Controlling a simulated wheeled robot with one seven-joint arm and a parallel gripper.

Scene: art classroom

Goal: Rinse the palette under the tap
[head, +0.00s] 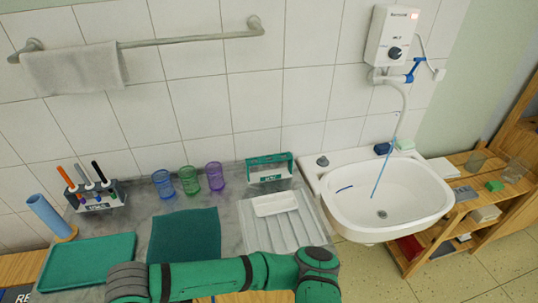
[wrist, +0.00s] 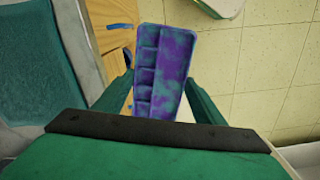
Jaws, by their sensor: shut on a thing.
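The palette (wrist: 172,70), with a row of small wells and purple and teal paint over it, is between the two green fingers of my gripper (wrist: 159,84) in the wrist view. My gripper is shut on it. The head view shows my green arm along the bottom edge, but the gripper and palette are out of that view. The tap (head: 398,88) hangs under a white wall heater (head: 392,35) and has a blue lever. A thin blue stream (head: 384,165) runs from it into the white basin (head: 425,205). The palette is not under this stream.
A drying rack (head: 262,228), a dark green cloth (head: 183,235), a green tray (head: 88,262) and several coloured cups (head: 188,180) are on the counter left of the basin. A wooden shelf unit (head: 480,200) stands right of it. A towel (head: 75,70) hangs on a rail.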

